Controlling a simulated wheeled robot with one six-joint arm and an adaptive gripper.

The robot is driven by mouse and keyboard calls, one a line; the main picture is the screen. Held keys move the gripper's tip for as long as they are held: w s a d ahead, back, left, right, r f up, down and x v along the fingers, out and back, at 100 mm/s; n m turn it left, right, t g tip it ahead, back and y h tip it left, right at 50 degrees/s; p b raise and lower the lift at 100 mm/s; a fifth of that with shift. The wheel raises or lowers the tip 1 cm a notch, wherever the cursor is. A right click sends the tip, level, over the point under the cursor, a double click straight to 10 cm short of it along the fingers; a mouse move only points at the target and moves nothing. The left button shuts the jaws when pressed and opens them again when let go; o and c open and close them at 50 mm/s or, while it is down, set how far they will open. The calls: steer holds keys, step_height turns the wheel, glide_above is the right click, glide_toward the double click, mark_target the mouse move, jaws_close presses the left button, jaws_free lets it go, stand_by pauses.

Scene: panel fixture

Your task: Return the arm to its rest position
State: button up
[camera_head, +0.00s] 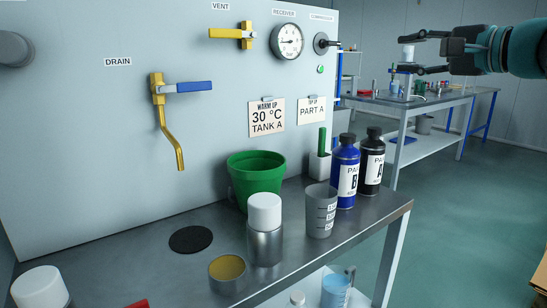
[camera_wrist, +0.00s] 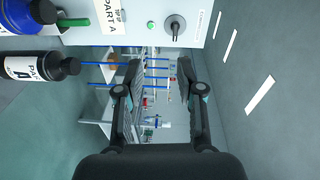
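My gripper (camera_head: 408,52) is raised at the upper right of the head view, pointing left, with its two fingers spread apart. In the wrist view the gripper (camera_wrist: 156,75) also shows open, with nothing between its fingers but the distant back bench. It is in the air to the right of the panel and above the floor, apart from the bench objects.
A metal bench (camera_head: 215,290) carries a green pot (camera_head: 255,178), a white-capped canister (camera_head: 265,235), a grey measuring cup (camera_head: 319,212), a blue bottle B (camera_head: 345,170) and a black bottle A (camera_head: 371,165). The panel (camera_head: 80,130) holds valves and a gauge. Floor (camera_head: 465,210) at right is clear.

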steer(key=s+d+f+n+g+h, duration=0.1)
steer(key=s+f+g+h, duration=0.15)
steer(key=f, duration=0.95)
steer(key=s+f+g+h, duration=0.2)
steer(key=f+g+h, duration=0.1)
steer(key=f, duration=0.9)
steer(key=s+a+f+n+g+h, duration=0.1)
steer(key=s+a+f+n+h, duration=0.1)
steer(key=s+a+f+n, duration=0.3)
steer(key=s+a+f+n+g+h, duration=0.1)
steer(key=s+a+f+n, duration=0.4)
steer(key=s+f, duration=0.8)
steer(key=shift+s+a+f+g+h, duration=0.2)
steer(key=shift+f+g+h, duration=0.15)
steer(key=shift+f+g, duration=0.35)
